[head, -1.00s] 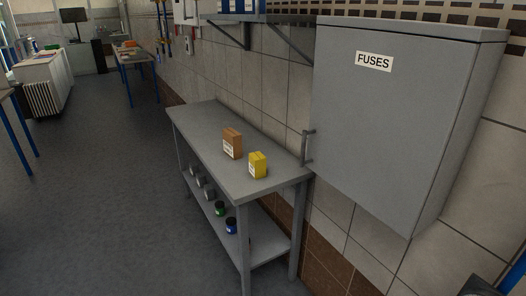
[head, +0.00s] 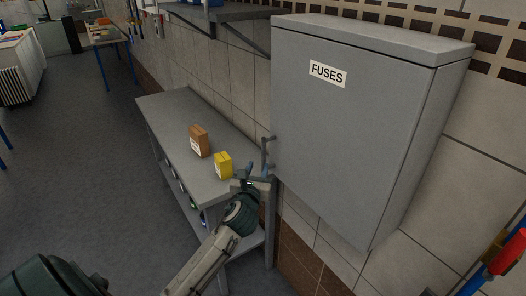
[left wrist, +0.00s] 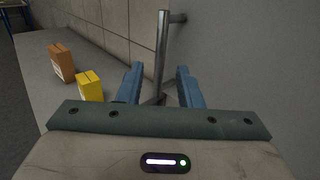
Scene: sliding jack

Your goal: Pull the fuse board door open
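The grey fuse board (head: 350,130) hangs on the tiled wall, with a "FUSES" label (head: 328,74) on its shut door. Its upright bar handle (head: 267,150) is at the door's left edge. My left gripper (head: 257,170) is open by the lower part of the handle. In the left wrist view the handle (left wrist: 161,48) appears between the two blue fingertips (left wrist: 160,78), with a gap on both sides. I cannot tell how deep it sits between them. My right gripper is not in view.
A grey workbench (head: 180,105) stands left of the fuse board, close to my left gripper. It carries a brown box (head: 199,141) and a yellow box (head: 223,164). A shelf (head: 215,12) is above it. A red and blue item (head: 497,265) is at the lower right. Floor at left is open.

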